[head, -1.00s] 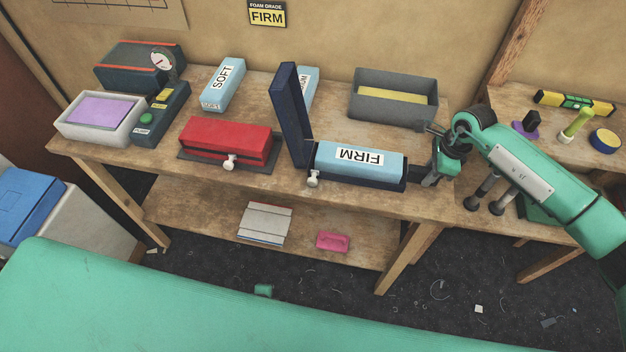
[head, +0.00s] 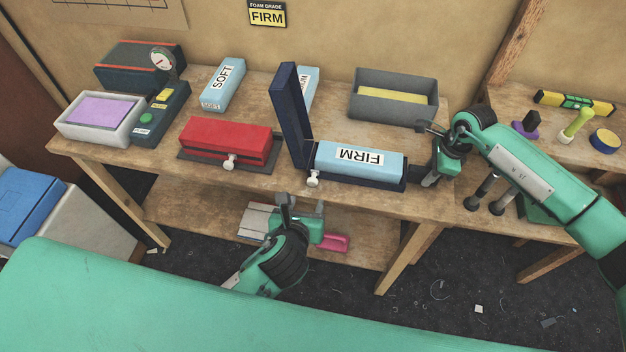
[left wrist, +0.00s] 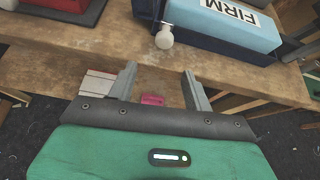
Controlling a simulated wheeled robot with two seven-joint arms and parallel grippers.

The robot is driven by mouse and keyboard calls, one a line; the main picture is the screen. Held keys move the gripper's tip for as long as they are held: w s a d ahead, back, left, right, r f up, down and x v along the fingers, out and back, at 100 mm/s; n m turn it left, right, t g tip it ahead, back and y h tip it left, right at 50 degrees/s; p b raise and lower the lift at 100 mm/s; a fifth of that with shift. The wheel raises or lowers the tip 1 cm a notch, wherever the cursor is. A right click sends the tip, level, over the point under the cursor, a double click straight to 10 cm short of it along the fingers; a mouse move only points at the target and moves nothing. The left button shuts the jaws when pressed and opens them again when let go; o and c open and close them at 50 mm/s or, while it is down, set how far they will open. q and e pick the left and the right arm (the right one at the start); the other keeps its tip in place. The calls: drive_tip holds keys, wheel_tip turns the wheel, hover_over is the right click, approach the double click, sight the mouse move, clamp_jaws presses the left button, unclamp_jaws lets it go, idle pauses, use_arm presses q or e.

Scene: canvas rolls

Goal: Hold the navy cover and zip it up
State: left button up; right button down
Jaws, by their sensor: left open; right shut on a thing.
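The navy cover (head: 290,112) stands open on the bench, its lid flap upright at the left end. A light blue foam block (head: 350,157) labelled FIRM lies in its base; it also shows in the left wrist view (left wrist: 222,14). A white zip pull (head: 313,179) sits at the cover's front left corner, also in the left wrist view (left wrist: 164,38). My right gripper (head: 430,178) is at the cover's right end, shut on it; its fingertips are partly hidden. My left gripper (head: 302,204) is open and empty in front of the bench edge, below the zip pull; its fingers show apart (left wrist: 160,84).
A red cover (head: 226,139) with its own white pull lies left of the navy one. Light blue blocks (head: 222,84) and a grey bin (head: 394,97) stand behind. The lower shelf (head: 190,216) holds a pink item (head: 338,243). The bench's front edge lies before my left gripper.

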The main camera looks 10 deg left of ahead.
sight(312, 184)
use_arm(q)
drive_tip(key=shift+m, duration=0.4)
drive_tip(key=shift+w+f, duration=0.3)
drive_tip(key=shift+w, duration=1)
drive_tip(key=shift+w+f, duration=0.25)
drive_tip(key=shift+w, duration=1)
drive_tip(key=shift+w+f, duration=0.3)
drive_tip(key=shift+w, duration=1)
drive_tip(key=c, duration=1)
drive_tip(key=shift+o, duration=0.2)
